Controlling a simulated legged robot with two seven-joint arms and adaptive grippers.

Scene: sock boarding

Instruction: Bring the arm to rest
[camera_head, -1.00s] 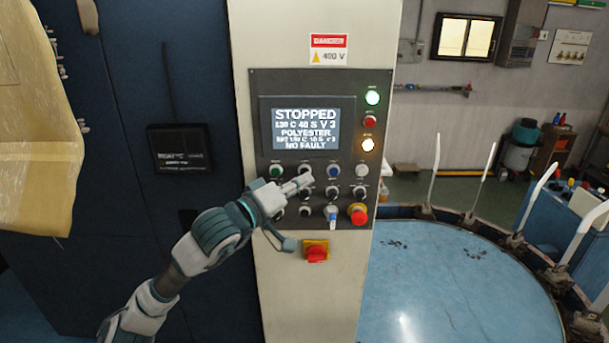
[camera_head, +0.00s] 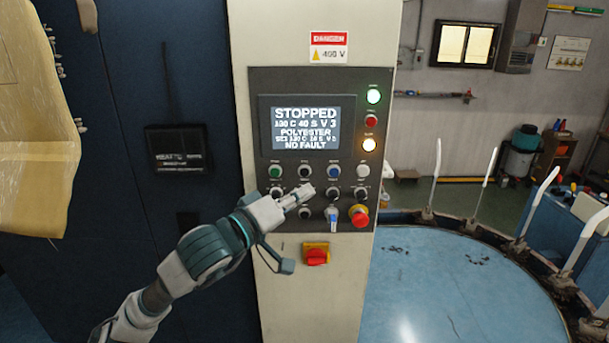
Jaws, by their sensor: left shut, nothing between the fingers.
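My left gripper (camera_head: 304,192) is shut and empty. Its fingertips are in front of the button rows of the control panel (camera_head: 346,90), hiding part of the buttons; whether they touch the panel I cannot tell. The panel screen (camera_head: 305,129) reads STOPPED, POLYESTER and NO FAULT. A green lamp (camera_head: 374,96) and an amber lamp (camera_head: 369,144) are lit. My left arm reaches in from the lower left. My right gripper is not in view.
A red emergency button (camera_head: 359,217) and a red rotary switch (camera_head: 317,256) sit close below the gripper. A round blue table (camera_head: 440,290) with upright white boards (camera_head: 535,202) stands at the right. A yellowish sheet (camera_head: 40,130) hangs at the left.

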